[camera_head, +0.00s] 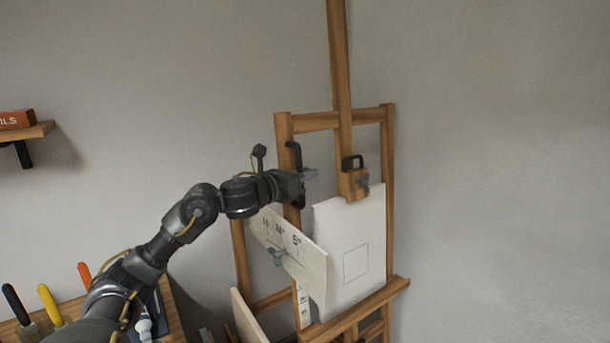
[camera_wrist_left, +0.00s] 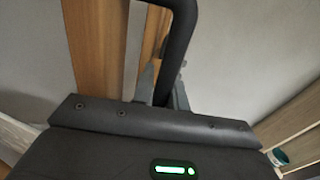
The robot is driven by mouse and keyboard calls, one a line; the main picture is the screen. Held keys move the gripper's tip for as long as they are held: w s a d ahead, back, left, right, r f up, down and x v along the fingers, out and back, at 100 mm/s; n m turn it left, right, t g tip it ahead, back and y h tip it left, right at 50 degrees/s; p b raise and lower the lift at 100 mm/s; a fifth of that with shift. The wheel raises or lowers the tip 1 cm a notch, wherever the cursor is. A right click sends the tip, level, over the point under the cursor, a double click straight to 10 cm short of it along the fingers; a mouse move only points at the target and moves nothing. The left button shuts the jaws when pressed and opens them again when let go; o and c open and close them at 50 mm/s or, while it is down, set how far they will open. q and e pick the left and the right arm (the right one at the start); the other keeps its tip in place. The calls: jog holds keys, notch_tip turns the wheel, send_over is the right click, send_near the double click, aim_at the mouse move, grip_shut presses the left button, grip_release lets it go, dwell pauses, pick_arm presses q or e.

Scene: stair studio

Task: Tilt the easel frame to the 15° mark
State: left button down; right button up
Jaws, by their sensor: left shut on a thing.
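The wooden easel frame (camera_head: 389,150) stands by the wall, with a white sheet (camera_head: 365,225) bearing a drawn square on its ledge. A black handle (camera_head: 293,150) is fixed to its left upright. My left gripper (camera_head: 304,176) is shut on this handle. In the left wrist view the handle (camera_wrist_left: 180,35) runs between my fingers (camera_wrist_left: 163,88) beside the wooden upright (camera_wrist_left: 95,45). A pale angle plate (camera_head: 308,270) at the frame's left side carries several degree marks; 5° reads clearly, the leftmost is too small to read surely. A grey wing knob (camera_head: 277,257) sits on the plate.
A wooden clamp block (camera_head: 352,184) with a black handle holds the sheet's top. At the lower left is a wooden rack with coloured-handled tools (camera_head: 50,305). A small shelf (camera_head: 28,132) with a box hangs at the far left. The right side is clear.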

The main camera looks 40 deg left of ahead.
pick_arm(q)
jog(key=w+a+f+n+b, duration=0.1)
jog(key=w+a, duration=0.3)
jog(key=a, duration=0.9)
jog(key=shift+a+f+b, duration=0.2)
jog(key=shift+f+b, duration=0.1)
jog(key=shift+f, duration=0.2)
jog(key=c, duration=1.4)
grip_release()
jog(key=shift+a, duration=0.1)
jog(key=s+a+b, duration=0.1)
jog(key=s+b, duration=0.8)
jog(key=s, duration=0.1)
jog(key=shift+s, duration=0.4)
